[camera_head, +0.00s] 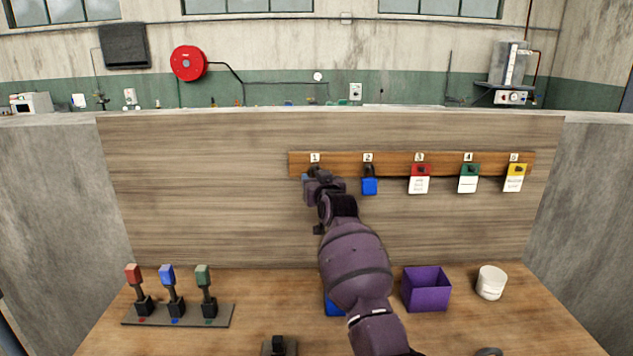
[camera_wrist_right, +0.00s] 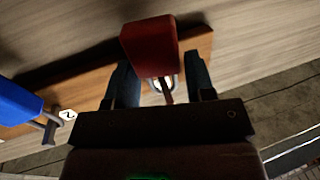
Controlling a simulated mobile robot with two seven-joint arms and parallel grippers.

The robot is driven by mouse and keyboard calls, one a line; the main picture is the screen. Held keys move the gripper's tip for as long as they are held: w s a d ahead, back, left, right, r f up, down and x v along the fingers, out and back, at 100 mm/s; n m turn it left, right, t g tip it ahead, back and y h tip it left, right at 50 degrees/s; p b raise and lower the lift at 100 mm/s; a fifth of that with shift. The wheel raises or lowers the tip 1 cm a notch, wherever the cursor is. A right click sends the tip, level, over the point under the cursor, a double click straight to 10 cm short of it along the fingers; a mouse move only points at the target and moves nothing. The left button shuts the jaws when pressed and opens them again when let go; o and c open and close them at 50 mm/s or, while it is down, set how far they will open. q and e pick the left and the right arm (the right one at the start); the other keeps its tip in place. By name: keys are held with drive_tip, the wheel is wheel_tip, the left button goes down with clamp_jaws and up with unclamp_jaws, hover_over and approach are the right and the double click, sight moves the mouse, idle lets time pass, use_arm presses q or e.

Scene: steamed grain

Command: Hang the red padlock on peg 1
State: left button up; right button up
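The red padlock (camera_wrist_right: 148,45) shows in the wrist view at the wooden peg rail (camera_wrist_right: 200,45), with its shackle beside the number 1 label. The shackle appears to be around peg 1, but the exact contact is hard to tell. My right gripper (camera_wrist_right: 160,85) is open, with its two fingers apart on either side of the shackle. In the head view my right gripper (camera_head: 316,178) is at peg 1, below the label 1 (camera_head: 315,157), and hides the padlock. My left gripper is not in view.
A blue padlock (camera_head: 369,186) hangs on peg 2, close to the right of my gripper. Red (camera_head: 419,184), green (camera_head: 468,184) and yellow (camera_head: 514,182) tags hang further right. Three switches (camera_head: 172,290), a purple box (camera_head: 427,290) and a white tub (camera_head: 491,282) stand on the table.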

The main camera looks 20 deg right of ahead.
drive_tip(key=o, duration=0.4)
drive_tip(key=shift+c, duration=0.2)
